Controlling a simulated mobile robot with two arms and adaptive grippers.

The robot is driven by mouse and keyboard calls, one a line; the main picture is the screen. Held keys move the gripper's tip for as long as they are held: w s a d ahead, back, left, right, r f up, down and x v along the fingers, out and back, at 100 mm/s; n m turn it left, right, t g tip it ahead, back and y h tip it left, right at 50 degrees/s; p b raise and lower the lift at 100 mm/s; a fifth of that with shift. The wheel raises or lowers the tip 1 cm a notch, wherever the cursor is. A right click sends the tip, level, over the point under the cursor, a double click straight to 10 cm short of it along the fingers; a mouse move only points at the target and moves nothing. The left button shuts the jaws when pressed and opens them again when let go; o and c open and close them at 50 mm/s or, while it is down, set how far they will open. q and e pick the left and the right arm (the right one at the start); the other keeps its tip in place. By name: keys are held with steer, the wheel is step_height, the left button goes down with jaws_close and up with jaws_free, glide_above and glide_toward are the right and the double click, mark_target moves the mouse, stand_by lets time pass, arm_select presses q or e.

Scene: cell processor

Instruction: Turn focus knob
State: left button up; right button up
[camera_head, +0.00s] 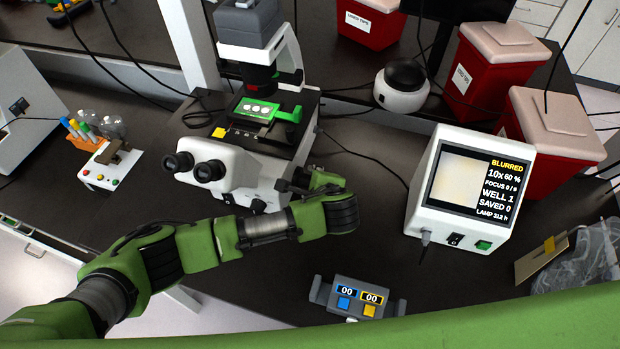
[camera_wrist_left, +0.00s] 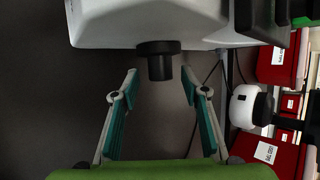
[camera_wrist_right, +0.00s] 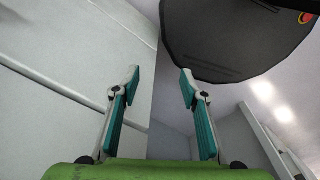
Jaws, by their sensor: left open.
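The microscope (camera_head: 236,166) stands on the dark bench with its eyepieces facing left. A green plate holder (camera_head: 256,109) is on its stage. The dark round focus knob (camera_wrist_left: 160,63) sticks out of the white microscope body in the left wrist view. My left gripper (camera_head: 293,184) is at the microscope's right side, partly hidden in the head view. In the left wrist view its open fingers (camera_wrist_left: 159,76) stand either side of the knob's end, with gaps on both sides. My right gripper (camera_wrist_right: 159,72) is open and empty. The monitor (camera_head: 475,181) reads "BLURRED", "10x 60 %", "WELL 1".
A counter with two displays reading 00 (camera_head: 357,296) lies at the bench's front. Red bins (camera_head: 478,85) and a white round device (camera_head: 401,87) stand behind. Bare bench lies between microscope and monitor. Cables cross behind.

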arm_select(q)
steer(key=shift+w+f, duration=0.45)
steer(key=shift+w, duration=0.05)
steer(key=shift+w+a+f, duration=0.1)
steer(key=shift+w+f, duration=0.1)
steer(key=shift+f, duration=0.05)
arm_select(e)
steer(key=shift+s+d+r, duration=0.1)
steer(key=shift+s+r, duration=0.1)
steer(key=shift+s, duration=0.3)
arm_select(q)
steer(key=c, duration=1.1)
steer(key=shift+f, duration=0.1)
arm_select(e)
steer(key=shift+f, duration=0.1)
